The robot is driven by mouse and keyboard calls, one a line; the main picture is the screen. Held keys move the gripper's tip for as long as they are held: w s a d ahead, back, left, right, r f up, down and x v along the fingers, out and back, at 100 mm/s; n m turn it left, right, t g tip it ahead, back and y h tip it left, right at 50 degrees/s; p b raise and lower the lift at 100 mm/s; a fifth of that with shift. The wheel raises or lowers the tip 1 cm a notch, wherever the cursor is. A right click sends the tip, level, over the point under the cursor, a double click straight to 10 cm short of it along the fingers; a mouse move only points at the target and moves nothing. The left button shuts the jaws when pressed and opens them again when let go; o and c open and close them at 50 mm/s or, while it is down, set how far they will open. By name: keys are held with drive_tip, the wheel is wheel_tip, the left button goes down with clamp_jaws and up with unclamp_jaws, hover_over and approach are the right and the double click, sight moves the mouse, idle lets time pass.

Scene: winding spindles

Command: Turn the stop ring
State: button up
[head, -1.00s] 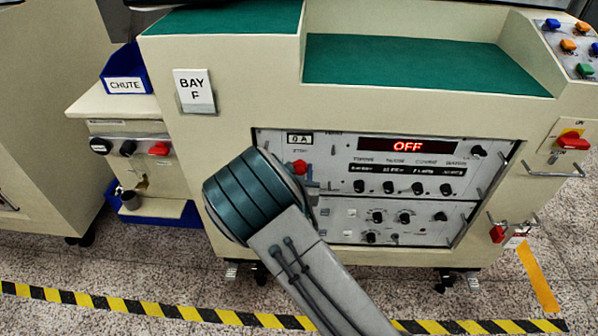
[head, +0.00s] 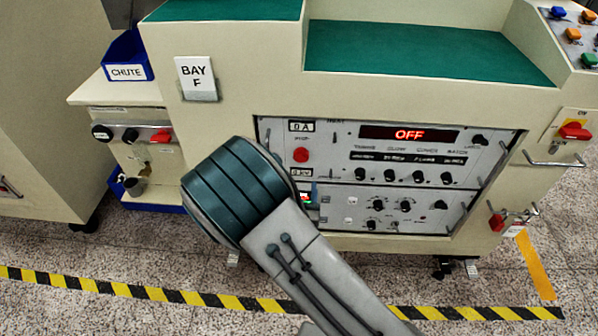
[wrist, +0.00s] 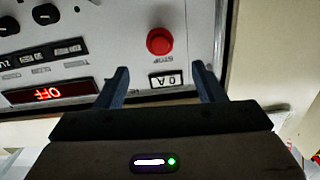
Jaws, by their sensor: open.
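The red stop knob (head: 301,155) is at the upper left of the grey control panel, below a "0 A" label. In the wrist view the knob (wrist: 159,41) appears upside down with small "STOP" lettering beside it; I cannot make out a separate ring around it. My gripper (wrist: 160,70) is open and empty. Its two fingers stand apart in the wrist view, with the knob between their lines but beyond the tips, so they do not appear to touch it. In the head view my arm hides the gripper.
The panel (head: 330,137) carries a display (head: 408,133) reading OFF and several black knobs. A red-handled switch (head: 574,131) is at the right. A side unit at the left has a blue CHUTE bin (head: 126,58). Striped tape (head: 150,292) crosses the floor.

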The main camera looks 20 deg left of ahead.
drive_tip(key=shift+v, duration=1.4)
